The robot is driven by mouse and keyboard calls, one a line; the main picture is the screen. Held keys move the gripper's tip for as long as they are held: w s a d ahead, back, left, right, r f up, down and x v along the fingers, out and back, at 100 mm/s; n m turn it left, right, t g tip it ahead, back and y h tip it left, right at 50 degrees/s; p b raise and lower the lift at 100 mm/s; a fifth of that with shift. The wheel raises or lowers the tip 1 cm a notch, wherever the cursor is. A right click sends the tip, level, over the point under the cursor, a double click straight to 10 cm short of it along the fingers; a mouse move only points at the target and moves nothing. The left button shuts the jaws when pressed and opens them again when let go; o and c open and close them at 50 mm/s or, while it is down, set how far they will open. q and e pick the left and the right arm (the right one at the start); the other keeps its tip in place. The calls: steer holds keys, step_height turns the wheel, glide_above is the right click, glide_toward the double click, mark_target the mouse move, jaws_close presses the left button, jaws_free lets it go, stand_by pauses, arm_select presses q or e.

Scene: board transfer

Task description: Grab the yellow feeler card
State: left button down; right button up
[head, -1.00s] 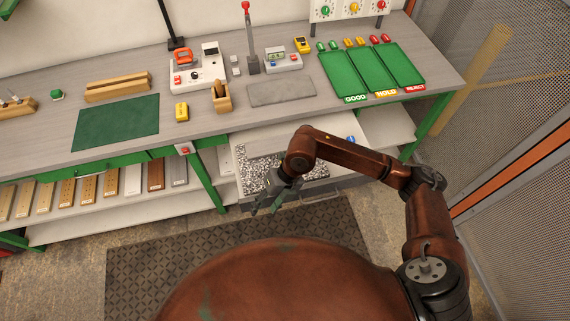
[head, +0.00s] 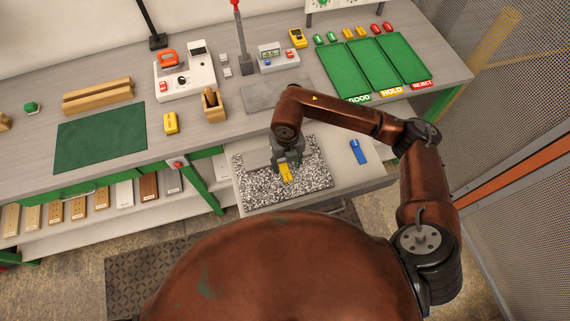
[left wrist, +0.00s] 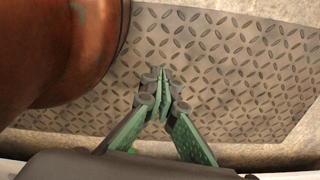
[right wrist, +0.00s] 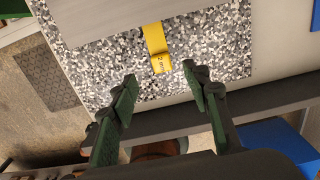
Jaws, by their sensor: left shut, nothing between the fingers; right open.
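The yellow feeler card (head: 286,173) lies on a black-and-white speckled plate (head: 250,190) in the pulled-out drawer. It also shows in the right wrist view (right wrist: 154,40), a narrow strip with dark print at its near end. My right gripper (head: 288,163) is over the plate at the card, hiding part of it in the head view. In the right wrist view the right gripper (right wrist: 160,86) is open and empty, with the card's near end just beyond the gap between its fingertips. My left gripper (left wrist: 164,78) is shut and empty above the dark floor mat.
A blue object (head: 358,151) lies on the drawer's bare light surface, right of the plate. The workbench (head: 215,138) behind holds another yellow item (head: 170,123), a wooden holder (head: 212,104), a grey pad (head: 262,93) and green trays (head: 372,68).

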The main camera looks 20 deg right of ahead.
mark_target(287, 176)
steer(key=shift+f, duration=0.4)
step_height(287, 176, down, 3)
steer(key=shift+s+d+r, duration=0.1)
steer(key=shift+s+d, duration=0.05)
step_height(287, 176, down, 4)
steer(key=c, duration=0.6)
arm_select(q)
steer(key=shift+s+a, duration=0.1)
steer(key=shift+s, duration=1.05)
arm_select(e)
steer(key=c, duration=0.4)
